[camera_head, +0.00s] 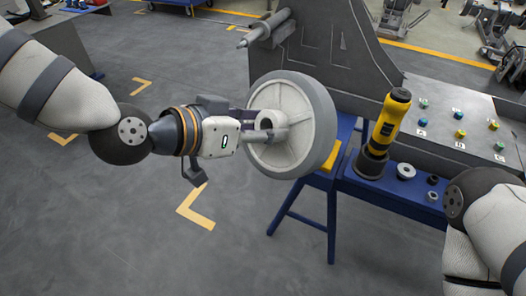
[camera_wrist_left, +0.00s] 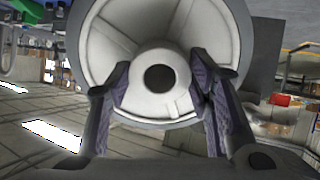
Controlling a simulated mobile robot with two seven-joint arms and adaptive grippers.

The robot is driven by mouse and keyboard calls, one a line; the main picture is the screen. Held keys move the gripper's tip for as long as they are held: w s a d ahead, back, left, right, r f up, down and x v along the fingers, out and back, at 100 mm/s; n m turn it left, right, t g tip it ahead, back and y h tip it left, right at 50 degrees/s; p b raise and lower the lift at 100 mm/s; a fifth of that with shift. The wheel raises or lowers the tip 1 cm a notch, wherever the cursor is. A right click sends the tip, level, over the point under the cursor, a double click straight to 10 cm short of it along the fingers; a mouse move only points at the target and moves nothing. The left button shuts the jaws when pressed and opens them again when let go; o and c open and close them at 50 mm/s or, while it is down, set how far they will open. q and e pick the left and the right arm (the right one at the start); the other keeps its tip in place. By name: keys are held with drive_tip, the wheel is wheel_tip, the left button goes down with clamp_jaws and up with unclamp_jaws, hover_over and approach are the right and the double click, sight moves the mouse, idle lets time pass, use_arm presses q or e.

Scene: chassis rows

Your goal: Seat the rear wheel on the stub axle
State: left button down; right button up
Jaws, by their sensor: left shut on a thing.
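The rear wheel (camera_head: 322,105) is a pale grey disc with spokes and a thick grey rim, held upright in mid-air near the middle of the head view. My left gripper (camera_head: 266,125) is shut on its hub. In the left wrist view, the wheel (camera_wrist_left: 207,28) fills the top, with its dark bore between the two fingers of my left gripper (camera_wrist_left: 158,88). The stub axle (camera_head: 261,31) sticks out leftward from the dark grey chassis (camera_head: 345,40), above the wheel and apart from it. The wheel's far face is hidden. My right gripper is outside the view.
A yellow and black power tool (camera_head: 390,120) stands on the blue bench (camera_head: 395,191) right of the wheel, beside small round metal parts (camera_head: 405,171). A grey panel (camera_head: 460,120) with coloured knobs lies behind. The floor at left is open.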

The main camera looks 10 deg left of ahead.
sight(238, 47)
use_arm(q)
drive_tip(key=w+a+t, duration=0.1)
drive_tip(key=w+a+r+n+t+b, duration=0.1)
drive_tip(key=w+a, duration=0.1)
drive_tip(key=w+a+t+b, duration=0.1)
drive_tip(key=w+a+t, duration=0.1)
drive_tip(key=shift+w+a+r+n+h, duration=0.1)
drive_tip(key=shift+r+n+h, duration=0.2)
drive_tip(key=shift+r+n, duration=0.1)
drive_tip(key=w+a+r+n+t+y+b, duration=0.2)
drive_tip(key=w+a+t+b, duration=0.2)
drive_tip(key=w+a, duration=0.2)
drive_tip(key=shift+w+a+r+n+y, duration=0.15)
drive_tip(key=shift+w+r+n+y, duration=0.15)
drive_tip(key=shift+r+n+y, duration=0.1)
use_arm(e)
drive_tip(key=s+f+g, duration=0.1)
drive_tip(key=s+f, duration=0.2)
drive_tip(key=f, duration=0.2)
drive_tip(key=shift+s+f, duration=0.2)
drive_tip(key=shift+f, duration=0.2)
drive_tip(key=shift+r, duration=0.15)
use_arm(q)
drive_tip(key=shift+x, duration=0.95)
drive_tip(key=shift+w+f, duration=0.1)
drive_tip(key=shift+w, duration=0.25)
drive_tip(key=shift+x, duration=0.8)
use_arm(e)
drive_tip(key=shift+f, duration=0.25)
